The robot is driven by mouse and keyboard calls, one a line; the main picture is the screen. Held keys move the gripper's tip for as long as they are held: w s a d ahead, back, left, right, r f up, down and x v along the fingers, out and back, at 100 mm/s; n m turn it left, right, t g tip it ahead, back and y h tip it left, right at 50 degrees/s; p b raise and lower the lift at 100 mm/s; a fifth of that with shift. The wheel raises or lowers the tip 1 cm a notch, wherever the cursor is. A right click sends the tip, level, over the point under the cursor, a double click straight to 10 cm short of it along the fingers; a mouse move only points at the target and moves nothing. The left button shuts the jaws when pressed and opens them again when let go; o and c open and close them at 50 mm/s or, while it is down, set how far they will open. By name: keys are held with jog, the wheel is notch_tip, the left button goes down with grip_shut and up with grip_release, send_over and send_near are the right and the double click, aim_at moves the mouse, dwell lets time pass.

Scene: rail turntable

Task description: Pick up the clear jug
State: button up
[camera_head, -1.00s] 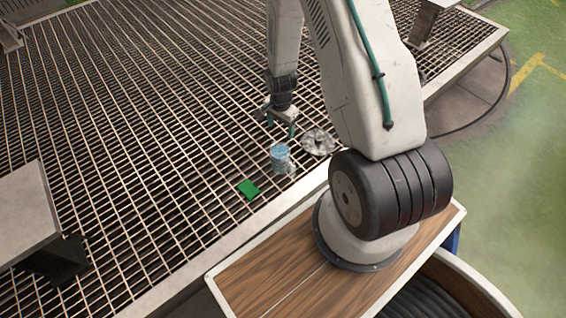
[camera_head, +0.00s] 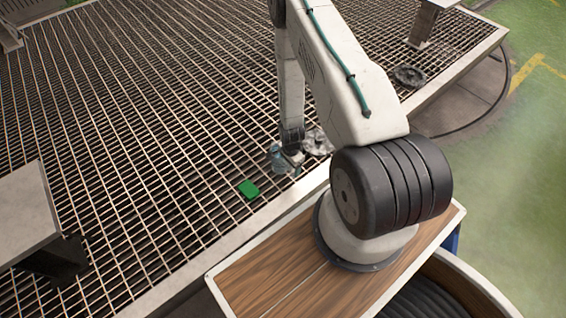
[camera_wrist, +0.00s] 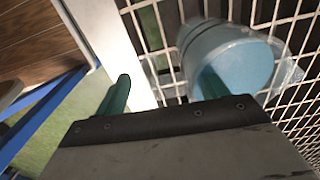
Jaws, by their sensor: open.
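The clear jug (camera_head: 276,157), with light blue inside, stands on the grating near its front edge. It also shows large in the wrist view (camera_wrist: 232,62). My gripper (camera_wrist: 164,90) is open, with two green fingers. In the wrist view the right finger overlaps the jug's body, and the left finger is apart from it over the pale edge beam. A clear part at the jug's left side, perhaps its handle, shows between the fingers. In the head view my gripper (camera_head: 289,153) is down at the jug and partly hides it. Contact cannot be told.
A green block (camera_head: 249,189) lies on the grating left of the jug. A grey metal piece (camera_head: 318,142) lies close on the right. A dark round part (camera_head: 410,76) is farther back right. A grey plate on a stand (camera_head: 25,215) is at left. Grating at the middle left is clear.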

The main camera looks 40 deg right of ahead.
jog(key=shift+f, duration=0.4)
jog(key=c, duration=1.5)
jog(key=shift+c, duration=0.2)
jog(key=shift+r, duration=0.1)
jog(key=shift+r, duration=0.75)
notch_tip(320, 180, up, 2)
jog(key=shift+w, duration=0.1)
jog(key=s+d+r, duration=0.1)
jog(key=s+d, duration=0.9)
jog(key=d, duration=0.2)
jog(key=shift+s+r, duration=0.2)
jog(key=shift+s, duration=0.15)
